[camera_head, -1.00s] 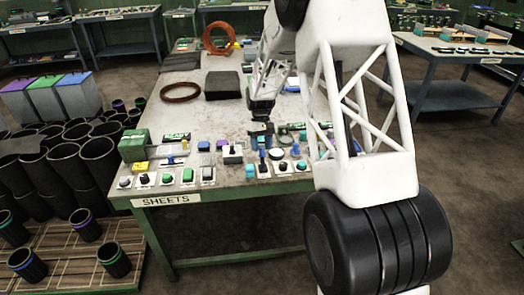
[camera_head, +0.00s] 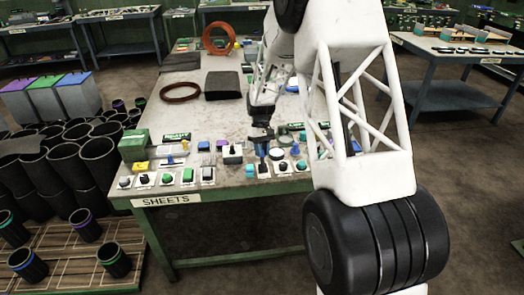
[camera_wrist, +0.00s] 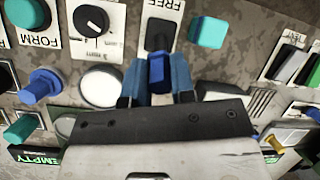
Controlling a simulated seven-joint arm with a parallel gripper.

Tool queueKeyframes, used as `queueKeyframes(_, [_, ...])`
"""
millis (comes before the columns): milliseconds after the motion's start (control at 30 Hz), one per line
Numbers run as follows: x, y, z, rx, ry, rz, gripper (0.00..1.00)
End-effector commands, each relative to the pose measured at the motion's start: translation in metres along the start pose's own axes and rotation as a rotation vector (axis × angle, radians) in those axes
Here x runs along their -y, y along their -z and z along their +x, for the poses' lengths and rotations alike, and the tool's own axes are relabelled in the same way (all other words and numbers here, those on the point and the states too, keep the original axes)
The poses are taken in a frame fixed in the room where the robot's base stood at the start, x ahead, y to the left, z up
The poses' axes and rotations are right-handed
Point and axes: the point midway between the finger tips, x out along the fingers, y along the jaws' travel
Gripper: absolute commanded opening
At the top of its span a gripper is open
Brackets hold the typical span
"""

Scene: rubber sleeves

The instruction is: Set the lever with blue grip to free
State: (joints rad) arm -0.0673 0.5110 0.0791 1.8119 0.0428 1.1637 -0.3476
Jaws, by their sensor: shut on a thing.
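The lever's blue grip (camera_wrist: 157,72) is between the two blue fingers of my gripper (camera_wrist: 156,84) in the wrist view. The fingers are shut on it, one on each side. The lever's black base (camera_wrist: 160,35) lies on a pale plate, with a FREE label (camera_wrist: 166,4) at its upper end. The grip stands on the gripper side of that base, away from the label. Its lower part and the plate's other end are hidden by my gripper. In the head view my gripper (camera_head: 262,142) is low over the front row of controls on the table.
A teal block (camera_wrist: 207,32) lies right of the lever plate. A black dial (camera_wrist: 92,20), a white round button (camera_wrist: 101,87) and a blue knob (camera_wrist: 41,85) are to its left. Switches (camera_wrist: 288,63) stand at the right. The green table (camera_head: 215,95) is clearer behind the controls.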

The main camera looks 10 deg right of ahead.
Motion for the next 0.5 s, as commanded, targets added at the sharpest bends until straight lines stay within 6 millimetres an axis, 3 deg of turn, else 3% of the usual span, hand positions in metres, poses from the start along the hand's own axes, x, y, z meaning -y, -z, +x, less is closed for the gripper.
queueKeyframes(500, [0.002,-0.0032,-0.0006,-0.04,-0.016,-0.001,0.0])
